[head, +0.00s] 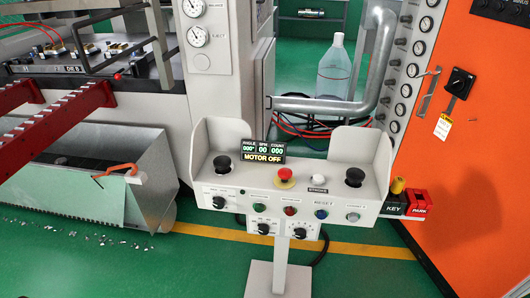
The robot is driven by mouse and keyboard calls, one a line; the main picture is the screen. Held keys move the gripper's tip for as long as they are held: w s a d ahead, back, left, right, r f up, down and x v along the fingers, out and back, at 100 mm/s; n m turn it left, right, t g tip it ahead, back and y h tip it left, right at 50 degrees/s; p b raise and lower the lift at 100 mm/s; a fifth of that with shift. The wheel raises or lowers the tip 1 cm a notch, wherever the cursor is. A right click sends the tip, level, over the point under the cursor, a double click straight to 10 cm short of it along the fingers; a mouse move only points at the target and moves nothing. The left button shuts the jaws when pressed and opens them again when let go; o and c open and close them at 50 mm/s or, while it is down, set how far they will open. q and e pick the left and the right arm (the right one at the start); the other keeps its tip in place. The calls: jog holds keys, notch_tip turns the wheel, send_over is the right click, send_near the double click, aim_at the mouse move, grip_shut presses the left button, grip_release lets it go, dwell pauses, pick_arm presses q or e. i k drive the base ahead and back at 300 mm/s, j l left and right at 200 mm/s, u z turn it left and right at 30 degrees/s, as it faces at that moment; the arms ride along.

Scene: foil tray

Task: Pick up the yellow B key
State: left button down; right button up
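A small yellow piece (397,185), which looks like the yellow key, stands upright at the right side of the control console. It sits on a black block marked KEY (394,207). Any letter on the yellow piece is too small to read. A red block marked PARK (418,203) is right beside it. Neither of my grippers is in view.
The white console (289,180) carries two black knobs in raised side guards, a red button (285,173) and a MOTOR OFF display (262,153). An orange cabinet (480,130) stands close on the right. Red toothed beams (60,125) and a metal bin are left.

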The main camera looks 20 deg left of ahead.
aim_at(399, 184)
jog(key=i+l+u, duration=0.1)
jog(key=l+u, duration=0.15)
jog(key=u, duration=0.15)
jog(key=l+u, duration=0.35)
jog(key=i+l+u, duration=0.1)
jog(key=l+u, duration=0.15)
jog(key=u, duration=0.15)
jog(key=l+u, duration=0.35)
jog(key=k+j, duration=0.05)
